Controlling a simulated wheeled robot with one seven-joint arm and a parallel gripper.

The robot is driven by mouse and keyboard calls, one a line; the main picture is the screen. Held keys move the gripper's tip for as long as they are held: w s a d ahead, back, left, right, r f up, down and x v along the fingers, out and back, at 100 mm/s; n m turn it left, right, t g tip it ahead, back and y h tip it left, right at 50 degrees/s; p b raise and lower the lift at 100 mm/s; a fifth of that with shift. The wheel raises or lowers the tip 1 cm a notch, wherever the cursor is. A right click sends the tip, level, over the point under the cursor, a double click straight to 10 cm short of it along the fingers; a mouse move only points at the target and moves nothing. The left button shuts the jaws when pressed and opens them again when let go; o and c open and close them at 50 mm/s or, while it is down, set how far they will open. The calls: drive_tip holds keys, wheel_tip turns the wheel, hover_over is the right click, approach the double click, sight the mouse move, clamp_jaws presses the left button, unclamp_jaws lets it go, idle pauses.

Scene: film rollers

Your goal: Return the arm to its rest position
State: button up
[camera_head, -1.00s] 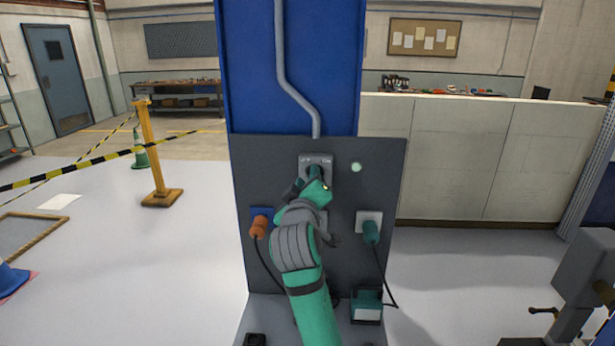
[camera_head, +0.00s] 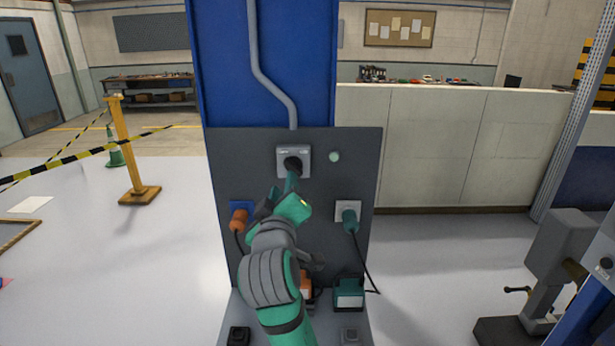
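My teal and grey arm (camera_head: 270,275) reaches up from the bottom in front of the dark panel (camera_head: 350,240). My gripper (camera_head: 285,190) is at its upper end, just below the black knob (camera_head: 293,163) on a grey switch box (camera_head: 306,158). A narrow teal piece stands between the gripper and the knob. I cannot tell whether it touches the knob, or how far the fingers are apart. The gripper is seen from behind and partly hidden by the wrist.
An orange plug (camera_head: 239,219) and a teal plug (camera_head: 350,220) sit in sockets on either side of the arm. A teal box (camera_head: 348,293) is low on the right. A pale green lamp (camera_head: 333,157) is beside the switch. Grey machinery (camera_head: 560,255) stands right; open floor lies left.

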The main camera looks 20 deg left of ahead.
drive_tip(key=s+d+f+m, duration=0.1)
drive_tip(key=d+f+m, duration=0.1)
drive_tip(key=f, duration=0.6)
drive_tip(key=s+d+f+m, duration=0.1)
drive_tip(key=d+f, duration=0.1)
drive_tip(key=f, duration=0.7)
drive_tip(key=s+d+f+m+g+h, duration=0.1)
drive_tip(key=s+d+f+m, duration=0.15)
drive_tip(key=s+f, duration=0.45)
drive_tip(key=s+d+f+m+h, duration=0.15)
drive_tip(key=s+d+f, duration=0.25)
drive_tip(key=f, duration=0.5)
drive_tip(key=s+d+f+m+h, duration=0.1)
drive_tip(key=s+d+f+m, duration=0.2)
drive_tip(key=s, duration=0.5)
drive_tip(key=s+d+f+m, duration=0.1)
drive_tip(key=s+d+f, duration=0.4)
drive_tip(key=s, duration=0.4)
drive_tip(key=s+d+m+g+h, duration=0.1)
drive_tip(key=s+d, duration=0.3)
drive_tip(key=s, duration=1.1)
drive_tip(key=shift+s, duration=0.25)
